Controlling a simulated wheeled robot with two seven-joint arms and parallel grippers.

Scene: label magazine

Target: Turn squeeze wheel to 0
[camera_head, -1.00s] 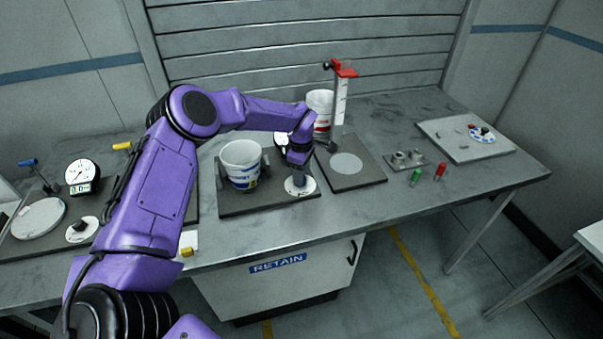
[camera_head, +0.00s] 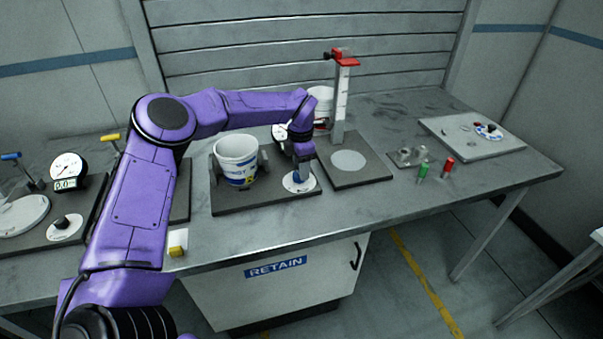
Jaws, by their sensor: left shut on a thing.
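The squeeze wheel (camera_head: 296,184) is a white disc with a dark or blue knob on the right front of a dark base plate (camera_head: 236,203). My left gripper (camera_head: 301,174) points down over the disc and is shut on its knob, which it largely hides. The wheel's marks are too small to read. A white tub (camera_head: 237,161) with a blue label stands upright on the same plate, between two grey jaws. A dial gauge (camera_head: 280,133) behind it is partly hidden by my arm. My right gripper is not in view.
A stand with a red top (camera_head: 341,62) rises right of the wheel on another plate (camera_head: 350,182). A green peg (camera_head: 423,170) and a red peg (camera_head: 447,167) stand near the front edge. At left is a station with a dial (camera_head: 68,167) and a knob disc (camera_head: 65,227).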

